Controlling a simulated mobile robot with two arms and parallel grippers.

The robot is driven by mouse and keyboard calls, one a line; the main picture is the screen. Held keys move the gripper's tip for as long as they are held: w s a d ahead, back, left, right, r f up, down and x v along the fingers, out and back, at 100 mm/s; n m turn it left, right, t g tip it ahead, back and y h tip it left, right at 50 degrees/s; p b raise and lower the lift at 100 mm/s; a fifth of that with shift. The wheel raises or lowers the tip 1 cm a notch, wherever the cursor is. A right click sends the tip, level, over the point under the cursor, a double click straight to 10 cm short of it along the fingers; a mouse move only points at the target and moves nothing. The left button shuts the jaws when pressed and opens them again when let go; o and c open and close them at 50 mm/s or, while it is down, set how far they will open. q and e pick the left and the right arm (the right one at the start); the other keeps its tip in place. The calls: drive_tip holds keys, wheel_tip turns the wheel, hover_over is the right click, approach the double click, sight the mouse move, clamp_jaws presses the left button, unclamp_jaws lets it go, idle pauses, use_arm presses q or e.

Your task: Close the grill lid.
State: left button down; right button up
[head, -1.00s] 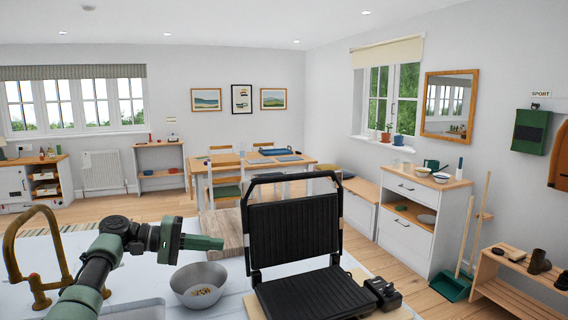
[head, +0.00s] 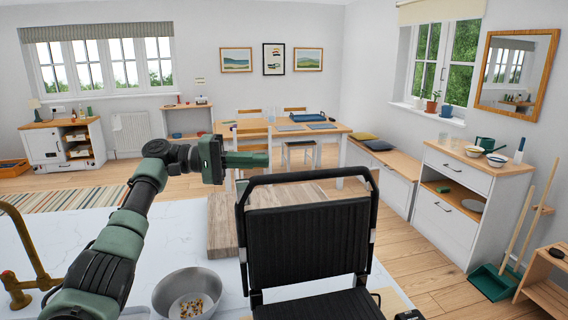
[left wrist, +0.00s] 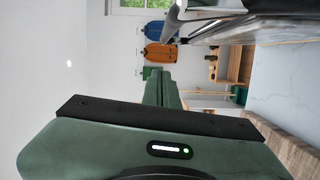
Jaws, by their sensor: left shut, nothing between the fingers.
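The black grill stands on the white counter in the head view. Its ribbed lid (head: 308,245) is open and upright, with a bar handle (head: 300,178) along its top. Part of the lower ribbed plate (head: 318,305) shows at the bottom edge. My left gripper (head: 262,160) is shut and empty, level with the lid's top left corner and just above the handle in the picture. I cannot tell whether it touches. In the left wrist view its green fingers (left wrist: 163,90) are together, and the grill's edge (left wrist: 215,22) shows at upper right. My right gripper is not in view.
A metal bowl (head: 187,293) with food bits sits left of the grill. A wooden board (head: 222,225) lies behind it on the counter. A brass tap (head: 22,250) stands at the left. The dining table (head: 290,132) and white cabinet (head: 452,205) are farther off.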

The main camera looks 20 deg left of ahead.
use_arm(q)
drive_tip(key=d+p, duration=0.3)
drive_tip(key=d, duration=0.4)
drive_tip(key=shift+s+d+f+p, duration=0.15)
drive_tip(key=shift+s+f+p, duration=0.2)
drive_tip(key=shift+s+f, duration=0.1)
